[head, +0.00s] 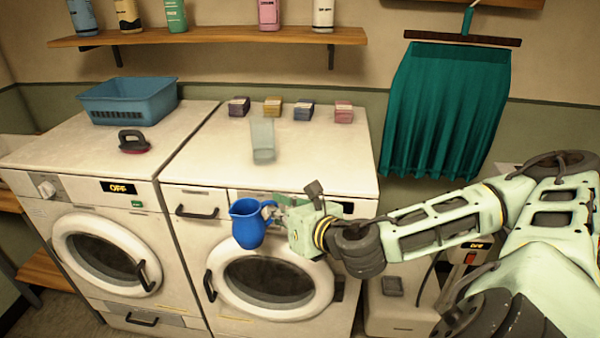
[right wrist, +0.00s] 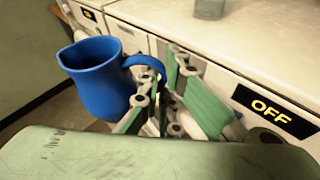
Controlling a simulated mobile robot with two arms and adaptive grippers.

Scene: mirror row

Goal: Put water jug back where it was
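The blue water jug (head: 248,226) is in front of the right-hand washing machine, off its top and above its round door. It is roughly upright. My right gripper (head: 273,212) is at the jug's handle, with its fingers closed around it. In the right wrist view the jug (right wrist: 100,82) hangs by its handle between the green-padded fingers (right wrist: 160,95). My left gripper is not in view.
The right machine's top (head: 325,165) carries a clear cup (head: 262,140) and several small coloured boxes along the back. The left machine holds a blue basket (head: 128,102) and a dark brush (head: 133,142). A shelf (head: 210,37) with bottles hangs above. A teal cloth (head: 445,110) hangs at right.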

